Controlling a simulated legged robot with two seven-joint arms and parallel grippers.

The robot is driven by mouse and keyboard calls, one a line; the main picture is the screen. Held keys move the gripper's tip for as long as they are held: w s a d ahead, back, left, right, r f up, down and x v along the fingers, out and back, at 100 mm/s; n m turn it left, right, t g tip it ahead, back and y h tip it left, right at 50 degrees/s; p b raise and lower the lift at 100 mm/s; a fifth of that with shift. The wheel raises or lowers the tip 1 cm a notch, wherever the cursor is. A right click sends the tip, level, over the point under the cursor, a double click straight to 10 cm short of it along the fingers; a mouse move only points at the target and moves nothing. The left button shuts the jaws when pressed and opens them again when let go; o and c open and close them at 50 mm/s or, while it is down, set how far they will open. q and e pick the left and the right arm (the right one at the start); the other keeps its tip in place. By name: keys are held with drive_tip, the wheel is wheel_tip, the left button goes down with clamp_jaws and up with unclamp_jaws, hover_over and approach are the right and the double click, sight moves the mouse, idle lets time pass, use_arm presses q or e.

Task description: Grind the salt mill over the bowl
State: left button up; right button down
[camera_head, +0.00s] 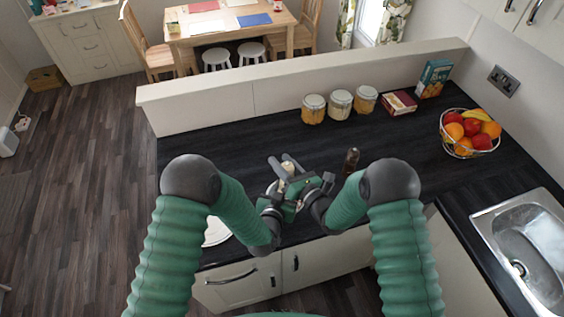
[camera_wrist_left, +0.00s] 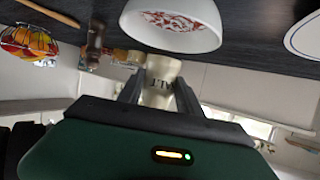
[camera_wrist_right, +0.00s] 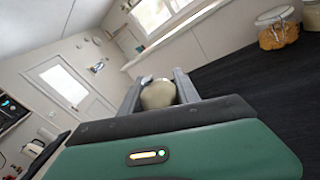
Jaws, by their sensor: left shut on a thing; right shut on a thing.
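The cream salt mill (camera_head: 288,167) is held above the counter by both grippers. In the left wrist view, part of its lettering shows on the mill body (camera_wrist_left: 159,92), between the fingers of my left gripper (camera_wrist_left: 159,84), which is shut on it. In the right wrist view, my right gripper (camera_wrist_right: 158,90) is shut on the mill's rounded, pale end (camera_wrist_right: 158,95). The white bowl (camera_wrist_left: 172,30), with reddish-yellow contents, is close to the mill in the left wrist view. In the head view the bowl is hidden by my grippers and arms.
A dark brown mill (camera_head: 351,160) stands to the right of my grippers. A white plate (camera_head: 215,232) is at the counter's left front. Several jars (camera_head: 313,109), boxes (camera_head: 398,104) and a fruit basket (camera_head: 470,133) stand further back; the sink (camera_head: 525,245) is at right.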

drive_tip(key=shift+s+a+f, duration=0.1)
drive_tip(key=c, duration=0.9)
unclamp_jaws()
drive_tip(key=v, duration=1.2)
drive_tip(key=shift+f, duration=0.1)
drive_tip(key=shift+r, duration=3.55)
